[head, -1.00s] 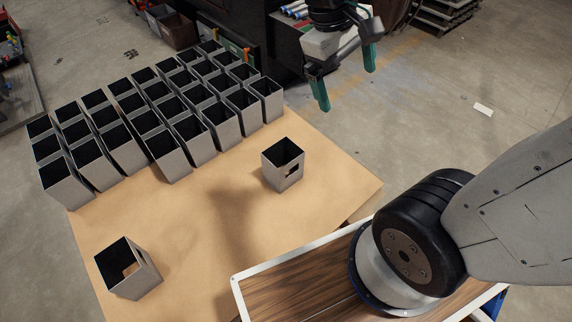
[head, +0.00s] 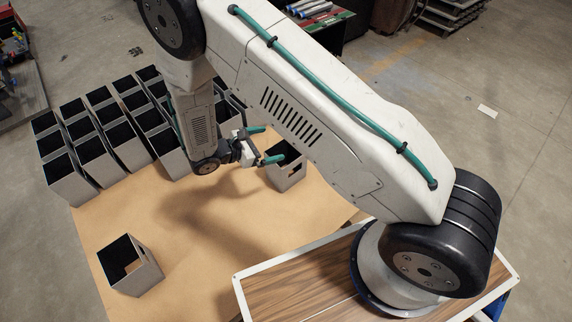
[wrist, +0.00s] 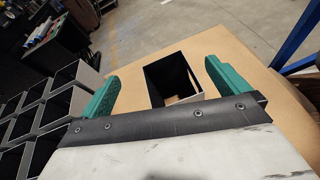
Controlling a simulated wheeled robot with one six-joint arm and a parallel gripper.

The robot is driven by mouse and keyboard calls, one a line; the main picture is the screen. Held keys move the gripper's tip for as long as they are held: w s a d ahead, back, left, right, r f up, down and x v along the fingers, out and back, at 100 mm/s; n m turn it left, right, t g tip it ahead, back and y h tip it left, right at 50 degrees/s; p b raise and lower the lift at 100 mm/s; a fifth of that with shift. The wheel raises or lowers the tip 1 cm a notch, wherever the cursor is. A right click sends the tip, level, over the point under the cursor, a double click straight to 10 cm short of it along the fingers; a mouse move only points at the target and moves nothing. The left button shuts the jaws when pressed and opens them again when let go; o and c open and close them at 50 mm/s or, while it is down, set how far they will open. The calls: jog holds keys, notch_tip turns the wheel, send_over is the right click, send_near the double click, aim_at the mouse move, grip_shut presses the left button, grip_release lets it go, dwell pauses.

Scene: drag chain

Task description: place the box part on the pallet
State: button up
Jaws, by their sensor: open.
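A grey metal box part (head: 287,172), open at the top with a cutout in its side, stands upright on the tan board (head: 190,225), right of the middle. It also shows in the wrist view (wrist: 173,80), beyond and between my fingers. My gripper (head: 262,145) is open and empty, with green fingers close to this box. I cannot tell whether a finger touches it. A second box part (head: 131,266) stands alone at the board's front left. Rows of similar boxes (head: 73,180) stand at the back left of the board. My arm hides part of these rows.
A wood-topped surface with a white rim (head: 262,268) lies at the front, under my arm's base. The board between the two lone boxes is clear. The wrist view shows a blue frame post (wrist: 300,32) at the upper right.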

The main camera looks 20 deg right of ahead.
notch_tip(320, 180, down, 7)
jog(key=a+n+t, duration=0.1)
jog(key=n+t, duration=0.1)
jog(key=n, duration=0.1)
jog(key=x, duration=0.7)
jog(key=shift+s+d, duration=0.3)
jog(key=shift+s, duration=0.05)
jog(key=c, duration=1.7)
